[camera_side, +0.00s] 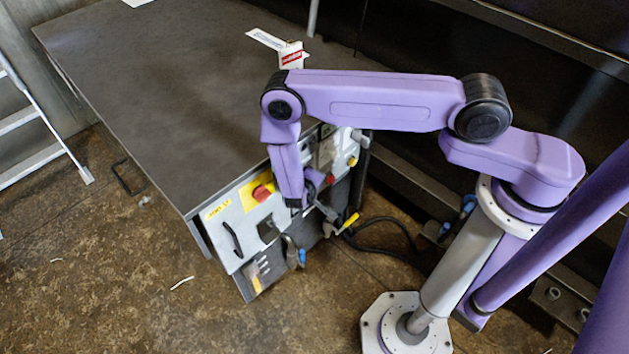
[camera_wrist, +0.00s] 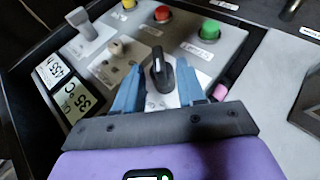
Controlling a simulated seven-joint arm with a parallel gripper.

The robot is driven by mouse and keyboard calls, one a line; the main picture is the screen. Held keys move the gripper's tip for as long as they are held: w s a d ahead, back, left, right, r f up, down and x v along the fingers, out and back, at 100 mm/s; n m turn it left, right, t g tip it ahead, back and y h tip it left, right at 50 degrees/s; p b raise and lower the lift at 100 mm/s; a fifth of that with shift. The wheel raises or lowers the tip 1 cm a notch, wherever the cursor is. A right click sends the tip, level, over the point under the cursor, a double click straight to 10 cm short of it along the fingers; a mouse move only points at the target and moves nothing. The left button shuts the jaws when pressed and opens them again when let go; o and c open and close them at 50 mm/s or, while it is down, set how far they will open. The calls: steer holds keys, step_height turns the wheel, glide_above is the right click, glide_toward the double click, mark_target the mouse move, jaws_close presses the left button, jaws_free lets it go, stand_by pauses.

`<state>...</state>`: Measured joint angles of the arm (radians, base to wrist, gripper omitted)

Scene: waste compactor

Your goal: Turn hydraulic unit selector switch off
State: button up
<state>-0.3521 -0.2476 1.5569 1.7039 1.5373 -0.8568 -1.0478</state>
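In the wrist view a black selector switch (camera_wrist: 158,72) with a pale line on its handle sits on a white label plate on the grey control panel (camera_wrist: 228,52). Its handle points roughly up the picture. I cannot read its label. My gripper (camera_wrist: 158,90) is open, with one blue finger on each side of the switch. Gaps show between the fingers and the handle; nothing is gripped. In the side view my arm reaches down to the machine's front panel (camera_side: 222,215), and the arm hides the switch and the fingertips.
In the side view a red button on yellow (camera_side: 262,192) and a black handle (camera_side: 232,239) lie left of my arm.

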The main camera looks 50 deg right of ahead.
steer(key=shift+x, duration=0.9)
steer(key=c, duration=0.7)
